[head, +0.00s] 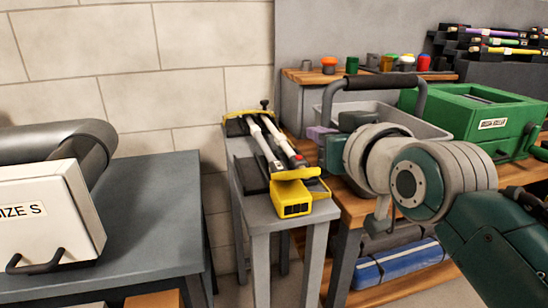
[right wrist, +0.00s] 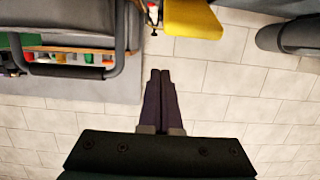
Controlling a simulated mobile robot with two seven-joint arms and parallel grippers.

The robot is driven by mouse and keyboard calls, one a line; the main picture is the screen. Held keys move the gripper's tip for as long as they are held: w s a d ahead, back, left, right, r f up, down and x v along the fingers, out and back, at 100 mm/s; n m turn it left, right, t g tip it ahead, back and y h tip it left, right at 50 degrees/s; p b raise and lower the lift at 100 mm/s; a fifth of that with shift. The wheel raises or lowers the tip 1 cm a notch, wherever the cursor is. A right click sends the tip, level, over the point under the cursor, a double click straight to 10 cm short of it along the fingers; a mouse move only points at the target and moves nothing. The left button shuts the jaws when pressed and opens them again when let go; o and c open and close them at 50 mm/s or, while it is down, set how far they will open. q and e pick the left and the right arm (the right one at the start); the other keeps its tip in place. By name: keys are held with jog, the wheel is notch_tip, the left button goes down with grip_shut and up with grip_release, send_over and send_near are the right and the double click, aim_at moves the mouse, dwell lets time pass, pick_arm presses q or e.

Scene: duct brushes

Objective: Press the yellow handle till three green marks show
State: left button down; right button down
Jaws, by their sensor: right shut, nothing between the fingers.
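A device with yellow ends (head: 292,203), white tubes and a black base lies on a narrow grey stand. A yellow bar (head: 296,174) crosses its near end, above a yellow block; I take this bar to be the handle. No green marks show on it. Part of a yellow piece also shows at the top of the right wrist view (right wrist: 192,20). My right gripper (head: 313,133) is to the right of the device, apart from it. Its dark fingers are together and empty in the right wrist view (right wrist: 160,75). My left gripper is out of view.
A grey table (head: 150,205) with a white box labelled SIZE S (head: 50,215) stands at left. A wooden bench at right holds a grey bin with a dark handle (head: 378,83) and a green case (head: 475,120). The wall is behind the stand (head: 262,217).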

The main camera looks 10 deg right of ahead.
jog(key=shift+s+f, duration=0.55)
jog(key=shift+f, duration=0.25)
jog(key=shift+s+f, duration=0.55)
jog(key=shift+f, duration=0.2)
jog(key=shift+f, duration=0.1)
notch_tip(320, 180, down, 7)
jog(key=s+t+b, duration=0.3)
jog(key=t+b, duration=0.2)
jog(key=b, duration=0.9)
jog(key=shift+f, duration=0.2)
jog(key=shift+d, duration=0.1)
